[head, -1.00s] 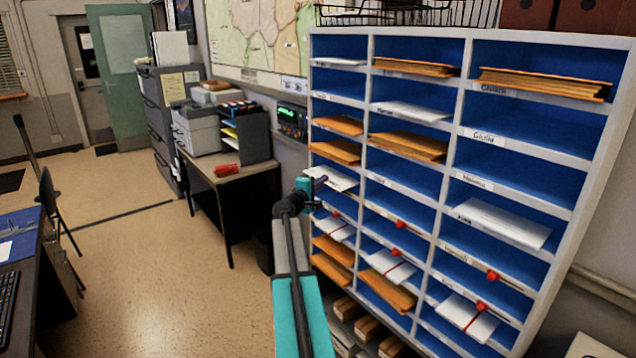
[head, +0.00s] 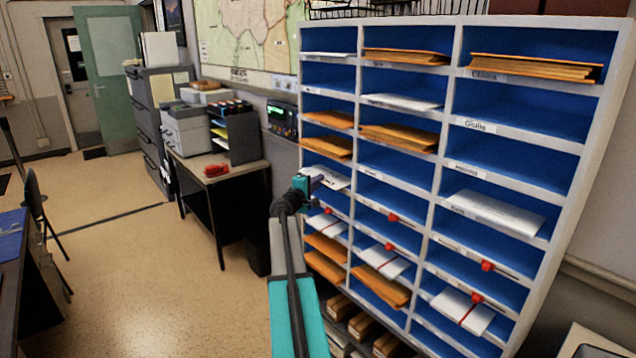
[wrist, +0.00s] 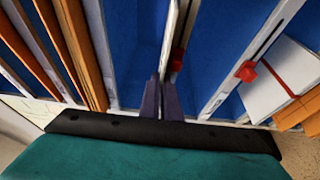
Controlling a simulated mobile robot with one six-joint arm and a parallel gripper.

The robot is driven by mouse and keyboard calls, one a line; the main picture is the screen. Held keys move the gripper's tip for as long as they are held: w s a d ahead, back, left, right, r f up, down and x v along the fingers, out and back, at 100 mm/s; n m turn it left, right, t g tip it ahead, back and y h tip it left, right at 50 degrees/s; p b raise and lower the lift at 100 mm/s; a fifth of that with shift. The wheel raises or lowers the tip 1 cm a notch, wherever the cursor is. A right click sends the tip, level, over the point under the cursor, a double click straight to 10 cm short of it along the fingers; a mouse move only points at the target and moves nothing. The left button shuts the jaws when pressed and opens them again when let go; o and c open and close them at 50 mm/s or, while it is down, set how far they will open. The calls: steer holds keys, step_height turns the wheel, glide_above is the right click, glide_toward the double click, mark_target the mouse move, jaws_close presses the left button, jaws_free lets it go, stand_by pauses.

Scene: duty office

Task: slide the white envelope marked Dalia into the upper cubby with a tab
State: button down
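My gripper (head: 312,184) is at the left column of the blue-backed cubby rack (head: 364,29). In the wrist view its purple fingers (wrist: 161,98) are closed on the near edge of a white envelope (wrist: 170,42), seen almost edge-on. In the head view this envelope (head: 334,177) lies mostly inside a left-column cubby below two orange stacks. Its writing is too small to read. A red tab (wrist: 177,60) shows close beside the envelope. Other red tabs (head: 392,217) mark lower cubbies, one just below in the left column (head: 327,211).
Orange stacks (head: 328,147) fill cubbies just above; a red-banded white bundle (head: 326,225) lies just below. Shelf edges and dividers are close around the fingers. A desk with a printer (head: 187,128) stands left of the rack, with open floor (head: 130,270) in front.

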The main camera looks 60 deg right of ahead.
steer(key=c, duration=1.4)
jaws_free()
steer(key=shift+o, duration=0.2)
steer(key=shift+f+b, duration=0.35)
steer(key=shift+b, duration=0.4)
steer(key=shift+a, duration=0.15)
steer(key=w+a+b, duration=0.3)
steer(key=a, duration=0.6)
steer(key=shift+f+b, duration=0.15)
steer(key=shift+b, duration=0.25)
stand_by(0.7)
steer(key=shift+w+a, duration=0.15)
stand_by(0.5)
